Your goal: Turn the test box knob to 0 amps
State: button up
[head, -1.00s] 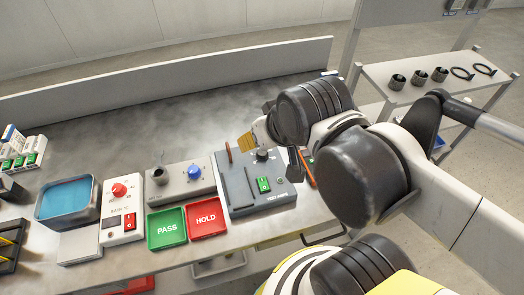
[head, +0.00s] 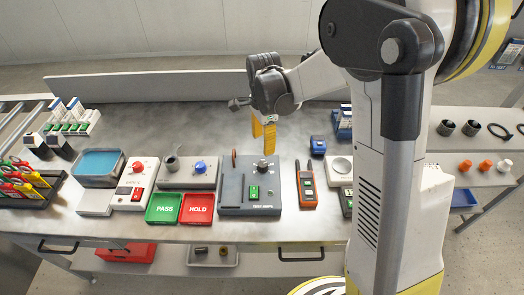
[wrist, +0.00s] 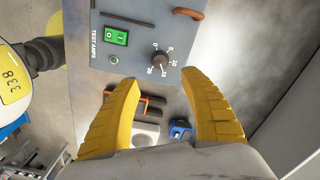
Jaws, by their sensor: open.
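The grey test box (head: 232,197) stands on the bench, labelled TEST AMPS. Its black knob (head: 263,164) is on the upper right of the top face, with a green switch (head: 254,192) below it. In the wrist view the knob (wrist: 158,62) has a scale from 0 to 20 around it; I cannot read its pointer surely. My gripper (head: 263,132) is open and empty, its yellow fingers pointing down above and behind the knob. In the wrist view the open fingertips (wrist: 160,80) lie on either side of the knob's line, apart from it.
Green PASS (head: 166,209) and red HOLD (head: 197,209) trays lie left of the box. An orange handheld meter (head: 306,187) stands close on its right. A grey unit with a blue knob (head: 200,168) is on its left. The bench behind the box is mostly clear.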

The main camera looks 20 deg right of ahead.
aim_at(263, 164)
jog(key=shift+f, duration=0.75)
notch_tip(263, 164, down, 10)
jog(key=b, duration=0.3)
jog(key=shift+w+b, duration=0.15)
jog(key=shift+b, duration=0.2)
grip_shut()
